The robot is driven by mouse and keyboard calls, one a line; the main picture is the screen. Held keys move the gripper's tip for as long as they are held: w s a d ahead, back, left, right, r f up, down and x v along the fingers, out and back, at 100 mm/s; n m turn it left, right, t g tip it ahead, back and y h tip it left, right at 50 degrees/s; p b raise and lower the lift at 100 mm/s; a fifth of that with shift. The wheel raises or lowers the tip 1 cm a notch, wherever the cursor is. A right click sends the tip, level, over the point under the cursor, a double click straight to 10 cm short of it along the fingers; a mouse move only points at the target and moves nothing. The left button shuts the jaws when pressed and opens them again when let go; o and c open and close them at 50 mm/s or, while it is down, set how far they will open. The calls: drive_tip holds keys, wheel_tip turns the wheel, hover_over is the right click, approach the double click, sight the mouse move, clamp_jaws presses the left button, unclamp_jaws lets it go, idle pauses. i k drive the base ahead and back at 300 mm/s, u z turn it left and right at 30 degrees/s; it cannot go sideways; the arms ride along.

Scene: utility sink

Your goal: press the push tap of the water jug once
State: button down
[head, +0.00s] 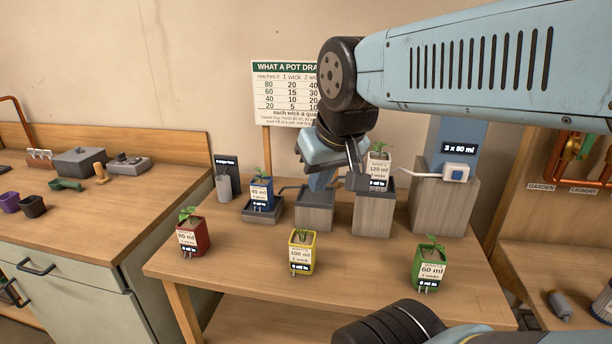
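The water jug (449,132) is a blue container labelled "3 x 80 ml", on a wooden block at the back right of the bench. My arm hides its top. Its push tap (457,173) is a white box with a blue button at the jug's foot. A thin white spout runs left from it towards a white pot (379,167) labelled "120 ml". That pot stands on a dark tray on a lower block. My gripper (343,160) hangs just left of the white pot, apart from the tap. Its fingertips are partly hidden, so I cannot tell its opening or any contact.
A blue pot (262,192) stands on a low tray at left; an empty-looking block (315,212) is beside it. Red (193,236), yellow (302,256) and green (429,266) pots stand along the front. A grey cup (224,187) is at back left. The bench front between pots is clear.

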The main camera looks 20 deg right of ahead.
sight(457, 175)
drive_tip(key=z, duration=0.05)
drive_tip(key=k, duration=0.5)
drive_tip(key=z, duration=1.3)
drive_tip(key=k, duration=0.45)
drive_tip(key=u, duration=0.15)
